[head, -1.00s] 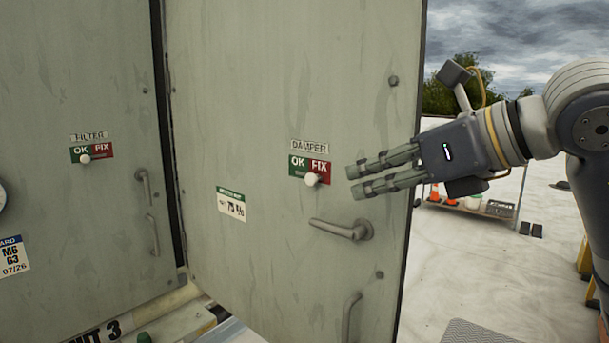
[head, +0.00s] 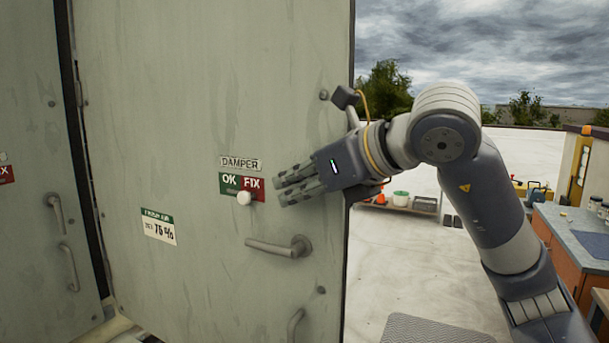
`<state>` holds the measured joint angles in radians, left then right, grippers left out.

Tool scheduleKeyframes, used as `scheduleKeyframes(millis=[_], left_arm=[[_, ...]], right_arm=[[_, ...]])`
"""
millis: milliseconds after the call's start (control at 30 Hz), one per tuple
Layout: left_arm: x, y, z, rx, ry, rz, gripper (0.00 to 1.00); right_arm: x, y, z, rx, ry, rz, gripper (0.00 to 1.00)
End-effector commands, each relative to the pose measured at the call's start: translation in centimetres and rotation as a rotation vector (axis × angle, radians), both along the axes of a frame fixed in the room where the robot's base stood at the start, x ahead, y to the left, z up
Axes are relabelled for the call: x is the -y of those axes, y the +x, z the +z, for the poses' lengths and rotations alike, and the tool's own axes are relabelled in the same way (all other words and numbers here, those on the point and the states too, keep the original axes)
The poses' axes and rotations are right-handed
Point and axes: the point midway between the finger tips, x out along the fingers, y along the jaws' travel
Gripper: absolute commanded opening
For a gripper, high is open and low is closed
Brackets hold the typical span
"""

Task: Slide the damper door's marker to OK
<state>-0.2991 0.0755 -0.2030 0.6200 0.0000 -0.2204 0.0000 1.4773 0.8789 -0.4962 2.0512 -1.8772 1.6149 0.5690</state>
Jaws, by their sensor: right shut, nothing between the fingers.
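The damper door (head: 190,100) is a grey metal panel with a DAMPER label (head: 241,163). Below the label is a green OK and red FIX plate (head: 230,182). Its marker is a round white knob (head: 244,198) at the plate's lower edge, just on the red FIX side of the colour boundary. My right gripper (head: 278,190) is shut and empty, a short way right of the knob. Its fingers point left toward the plate, and a gap shows between the fingertips and the knob. My left gripper is out of view.
A lever handle (head: 280,246) sticks out below the plate. A paper tag (head: 159,227) is on the door to the left. The filter door (head: 30,130) stands further left. Right of the door edge are open roof, a low cart (head: 410,205) and a workbench (head: 572,238).

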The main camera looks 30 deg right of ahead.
Motion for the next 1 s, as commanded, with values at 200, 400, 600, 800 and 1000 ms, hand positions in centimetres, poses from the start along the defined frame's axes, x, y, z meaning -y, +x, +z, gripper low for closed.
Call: scheduleKeyframes(millis=[200, 400, 600, 800, 1000], left_arm=[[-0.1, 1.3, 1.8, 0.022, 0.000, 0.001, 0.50], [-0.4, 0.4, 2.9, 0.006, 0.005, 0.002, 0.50], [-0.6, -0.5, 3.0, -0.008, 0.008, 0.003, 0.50], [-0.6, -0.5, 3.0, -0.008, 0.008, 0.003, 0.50], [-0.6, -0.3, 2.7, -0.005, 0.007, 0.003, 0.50]], right_arm=[[-1.7, 3.9, -1.9, -0.004, 0.000, 0.003, 0.00], [-2.6, 6.2, -3.1, -0.003, 0.000, 0.001, 0.00], [-3.0, 7.0, -3.7, 0.000, 0.000, 0.001, 0.00], [-3.0, 7.1, -3.8, 0.000, 0.000, 0.001, 0.00], [-3.4, 7.7, -3.8, 0.001, 0.001, 0.002, 0.00]])
